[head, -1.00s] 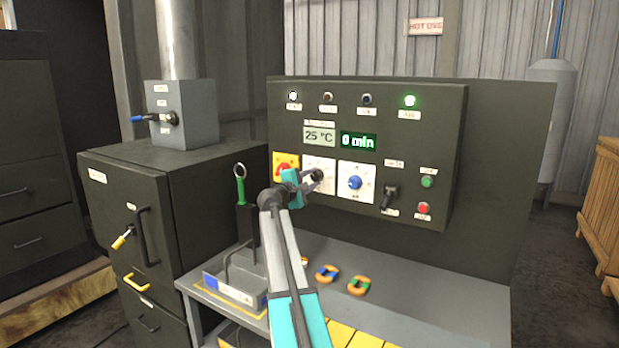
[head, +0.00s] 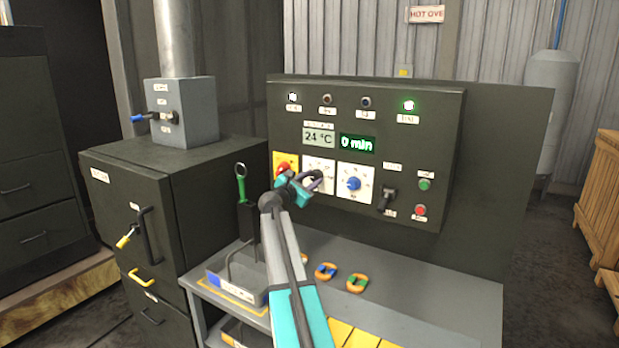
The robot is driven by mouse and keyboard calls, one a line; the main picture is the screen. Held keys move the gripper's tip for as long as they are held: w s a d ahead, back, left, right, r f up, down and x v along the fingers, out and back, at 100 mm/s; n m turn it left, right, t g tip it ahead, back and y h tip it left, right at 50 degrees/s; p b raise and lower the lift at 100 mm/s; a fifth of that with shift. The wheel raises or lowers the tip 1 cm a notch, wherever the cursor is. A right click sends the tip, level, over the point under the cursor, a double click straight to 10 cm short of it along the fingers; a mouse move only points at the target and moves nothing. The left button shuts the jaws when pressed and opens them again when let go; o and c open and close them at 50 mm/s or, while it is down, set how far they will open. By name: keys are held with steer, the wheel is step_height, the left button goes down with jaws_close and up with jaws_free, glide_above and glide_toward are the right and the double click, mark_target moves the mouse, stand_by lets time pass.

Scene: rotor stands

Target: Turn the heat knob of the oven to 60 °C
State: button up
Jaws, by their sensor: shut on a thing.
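The oven's control panel (head: 430,115) stands behind the bench. The heat knob is the dark knob on the white dial plate (head: 320,165), between the yellow plate and the blue knob. My gripper (head: 315,181) is at this plate, shut on the knob, and hides most of it. The knob's pointer and the dial marks are too small and covered to read. The temperature display (head: 318,137) above it reads 24 °C. The green display (head: 357,143) beside it reads 0 min.
A red knob on a yellow plate (head: 291,160) is close at the left of my gripper, and a blue knob (head: 353,184) close at the right. A black lever (head: 387,199) and green and red buttons sit farther right. Rotors (head: 327,271) lie on the bench below.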

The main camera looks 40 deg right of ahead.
steer(key=shift+s+d+r, duration=0.15)
steer(key=shift+s+d, duration=0.05)
steer(key=shift+d, duration=0.05)
steer(key=o, duration=1)
steer(key=shift+d, duration=0.1)
steer(key=shift+o, duration=0.2)
steer(key=shift+a, duration=0.2)
steer(key=shift+a, duration=0.1)
steer(key=b+v, duration=0.3)
steer(key=v, duration=1)
steer(key=shift+a+b, duration=0.25)
steer(key=shift+b, duration=0.05)
